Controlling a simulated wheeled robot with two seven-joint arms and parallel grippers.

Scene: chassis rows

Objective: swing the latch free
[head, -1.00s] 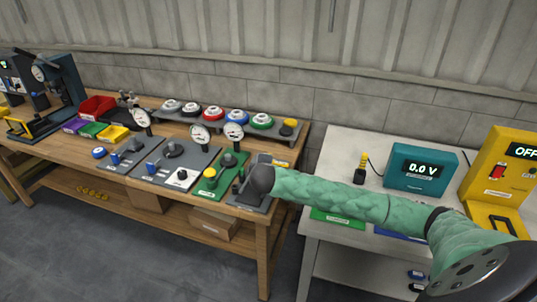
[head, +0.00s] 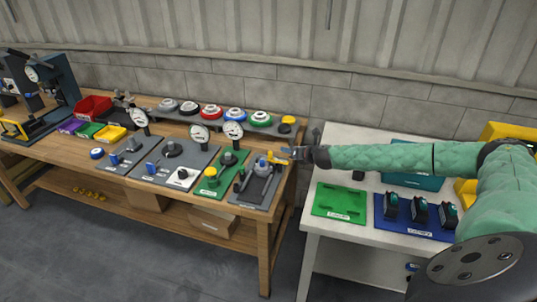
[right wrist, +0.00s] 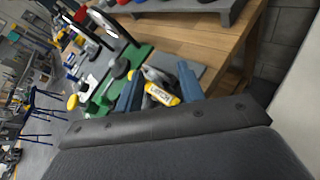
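The yellow latch (head: 277,158) shows at the upper right of a dark grey fixture plate (head: 266,200), at the right end of the wooden bench. In the right wrist view the latch (right wrist: 162,95) carries a dark "LATCH" label and lies between two blue fingers. My right gripper (head: 289,155) reaches in from the right at the latch. In the right wrist view its fingers (right wrist: 160,88) stand well apart, one on each side of the latch; contact is not clear. My left gripper is not in view.
A green base plate with a gauge (head: 220,183) stands left of the fixture. Several coloured discs sit on a grey rack (head: 266,131) behind. A white table (head: 335,182) to the right holds a green tray (head: 340,203) and a blue tray (head: 412,231).

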